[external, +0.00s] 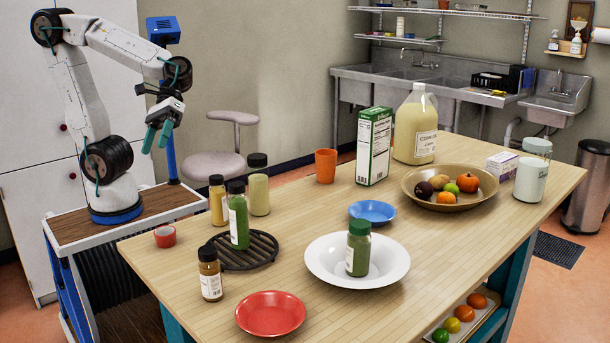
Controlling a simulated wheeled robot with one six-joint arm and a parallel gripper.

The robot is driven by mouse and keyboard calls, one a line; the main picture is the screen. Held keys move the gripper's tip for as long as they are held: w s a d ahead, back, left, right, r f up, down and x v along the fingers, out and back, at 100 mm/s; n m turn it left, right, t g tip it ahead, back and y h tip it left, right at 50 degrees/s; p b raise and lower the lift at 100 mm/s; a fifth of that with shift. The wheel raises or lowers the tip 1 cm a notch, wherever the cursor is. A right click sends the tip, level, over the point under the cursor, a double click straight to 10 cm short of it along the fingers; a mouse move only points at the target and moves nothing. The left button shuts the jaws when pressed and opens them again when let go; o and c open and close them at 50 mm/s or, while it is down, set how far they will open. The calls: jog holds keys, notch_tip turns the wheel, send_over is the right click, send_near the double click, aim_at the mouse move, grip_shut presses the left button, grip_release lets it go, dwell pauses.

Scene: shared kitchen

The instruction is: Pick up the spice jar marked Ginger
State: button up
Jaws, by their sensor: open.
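Several spice jars with dark lids stand upright on the wooden table; their labels are too small to read, so I cannot tell which is Ginger. A small yellow jar (217,206), a taller pale yellow jar (259,194) and a green jar (239,222) group at the left. The green one appears to stand on the black trivet. A small jar with brown contents (210,283) stands at the front left. Another green jar (358,255) stands in the white bowl (325,262). My gripper (155,139) is open and empty, raised left of the jars, pointing down.
A red plate (270,313), black trivet (262,252), red cup (165,237), blue bowl (372,211) and orange tumbler (326,166) are on the table (460,240). A green-white carton (374,147), large jug (415,125) and fruit bowl (418,189) stand behind. The right front tabletop is clear.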

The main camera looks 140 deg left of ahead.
jog(key=w+a+n+t+y, duration=0.1)
jog(key=w+a+n+t, duration=0.15)
jog(key=a+n, duration=0.4)
jog(key=w+a+n+t+y, duration=0.1)
jog(key=a+n+t, duration=0.35)
jog(key=a, duration=0.25)
jog(key=n, duration=0.1)
send_near(219, 199)
jog(key=w, duration=0.2)
jog(key=shift+s+d+f, duration=0.1)
jog(key=shift+s+d, duration=0.05)
jog(key=shift+d, duration=0.1)
jog(key=x, duration=0.7)
jog(key=shift+d+f, duration=0.2)
jog(key=shift+f, duration=0.05)
jog(key=shift+c, duration=0.3)
jog(key=c, duration=1.1)
